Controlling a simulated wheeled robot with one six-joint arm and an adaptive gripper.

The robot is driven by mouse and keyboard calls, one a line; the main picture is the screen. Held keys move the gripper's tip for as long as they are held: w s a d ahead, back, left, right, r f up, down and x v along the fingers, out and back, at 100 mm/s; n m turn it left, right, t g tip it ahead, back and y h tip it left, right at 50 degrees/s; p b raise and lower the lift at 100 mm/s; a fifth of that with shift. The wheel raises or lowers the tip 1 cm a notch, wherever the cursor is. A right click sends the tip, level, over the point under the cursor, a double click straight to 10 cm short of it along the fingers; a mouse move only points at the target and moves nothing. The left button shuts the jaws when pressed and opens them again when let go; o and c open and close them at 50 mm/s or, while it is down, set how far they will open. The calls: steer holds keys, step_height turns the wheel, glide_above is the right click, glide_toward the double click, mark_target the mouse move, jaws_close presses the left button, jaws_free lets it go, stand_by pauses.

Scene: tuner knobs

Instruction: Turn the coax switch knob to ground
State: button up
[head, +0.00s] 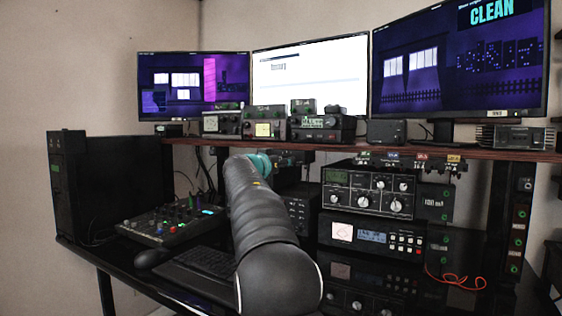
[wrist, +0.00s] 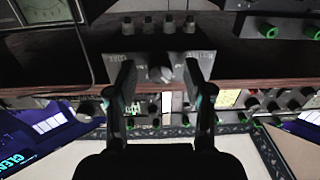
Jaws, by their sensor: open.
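In the wrist view, a small grey panel (wrist: 143,43) with faint lettering on both sides carries a rounded knob (wrist: 160,73). It looks like the coax switch, but the lettering is too blurred to read. My gripper (wrist: 159,66) is open. One finger is on each side of the knob, with a visible gap to it on both sides. Contact with the panel cannot be told. In the head view, my arm reaches to just under the shelf and hides the gripper and most of what lies behind it.
A wooden shelf (head: 350,148) carries several small radios and three monitors. Below it stand a large radio (head: 369,191) and a display unit (head: 372,235). Labelled connectors (head: 392,157) hang under the shelf's right part. A mixer (head: 170,222) and keyboard (head: 205,262) lie on the desk.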

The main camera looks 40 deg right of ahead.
jaws_close()
steer(key=shift+s+r+n+b, duration=0.1)
steer(key=shift+n+b, duration=0.4)
steer(key=shift+n, duration=3.3)
jaws_free()
